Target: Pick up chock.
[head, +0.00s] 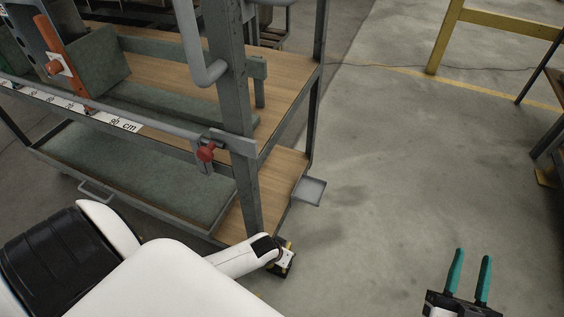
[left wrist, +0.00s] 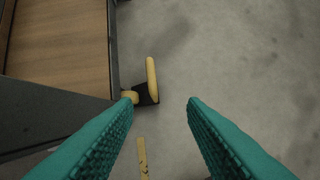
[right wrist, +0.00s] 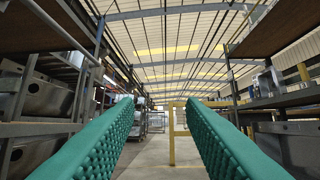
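A narrow yellow piece with dark marks, likely the chock (left wrist: 143,160), lies low in the left wrist view, between my left fingers and nearer the left one. Only part of it shows, and I cannot tell its full shape. My left gripper (left wrist: 160,101) is open and empty, pointing down beside the cart's corner. In the head view its fingers are hidden behind my wrist. My right gripper (head: 473,254) is open and empty over bare floor at the lower right. It also shows open in the right wrist view (right wrist: 160,99).
The metal cart (head: 281,185) with wooden shelves and a grey post fills the left. A small grey plate (head: 310,190) juts from its side. Open concrete floor (head: 400,160) lies right.

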